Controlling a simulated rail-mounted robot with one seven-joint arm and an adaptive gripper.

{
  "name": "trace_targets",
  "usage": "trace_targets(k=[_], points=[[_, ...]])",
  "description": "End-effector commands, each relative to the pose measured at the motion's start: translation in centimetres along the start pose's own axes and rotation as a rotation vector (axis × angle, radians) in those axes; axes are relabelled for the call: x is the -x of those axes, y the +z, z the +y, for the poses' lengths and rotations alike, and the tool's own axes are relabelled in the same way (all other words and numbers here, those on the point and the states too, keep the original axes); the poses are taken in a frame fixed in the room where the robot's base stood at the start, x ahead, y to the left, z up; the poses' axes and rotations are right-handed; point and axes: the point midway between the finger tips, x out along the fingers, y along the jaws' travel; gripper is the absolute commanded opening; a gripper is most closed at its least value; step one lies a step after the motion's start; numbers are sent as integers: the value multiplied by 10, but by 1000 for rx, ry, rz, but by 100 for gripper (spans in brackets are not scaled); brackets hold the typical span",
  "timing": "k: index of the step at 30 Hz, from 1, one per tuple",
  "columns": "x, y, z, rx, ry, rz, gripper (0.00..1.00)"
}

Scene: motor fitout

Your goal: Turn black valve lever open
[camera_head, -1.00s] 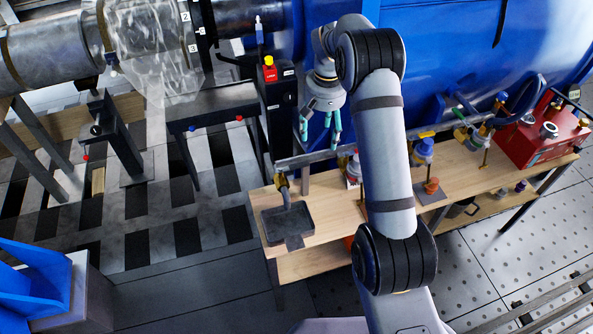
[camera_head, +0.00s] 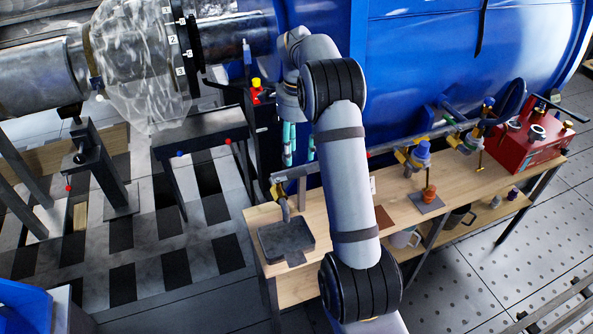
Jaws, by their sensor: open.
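My gripper (camera_head: 299,156) hangs downward above the back edge of the wooden bench, its teal fingers apart and empty. It is near the left part of the metal pipe (camera_head: 375,151); whether it touches anything cannot be told. The pipe carries several valves. A brass valve (camera_head: 279,190) with a yellow part is at the left end, by the grey tray. Another valve (camera_head: 408,155) with yellow is near the middle, and one (camera_head: 467,143) is farther right. I cannot make out for sure which part is the black lever. My arm hides a stretch of the pipe and bench.
The wooden bench (camera_head: 346,190) holds a dark grey tray (camera_head: 287,240), an orange item (camera_head: 430,194) on a plate and a red box (camera_head: 530,143). A blue tank (camera_head: 430,60) stands behind. A dark side table (camera_head: 200,135) is left of the bench.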

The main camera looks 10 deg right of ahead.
Motion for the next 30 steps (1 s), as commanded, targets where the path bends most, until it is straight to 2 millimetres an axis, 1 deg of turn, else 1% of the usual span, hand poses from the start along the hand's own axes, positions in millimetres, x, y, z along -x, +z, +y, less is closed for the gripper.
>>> trace_targets(k=[1,6,12,17,24,30], points=[[-12,-1,2,-2,6,-1,43],[-42,-1,1,1,4,0,43],[-68,-1,0,1,3,0,43],[-75,-1,0,0,0,0,43],[-76,-1,0,1,-1,0,43],[-76,-1,0,1,-1,0,31]])
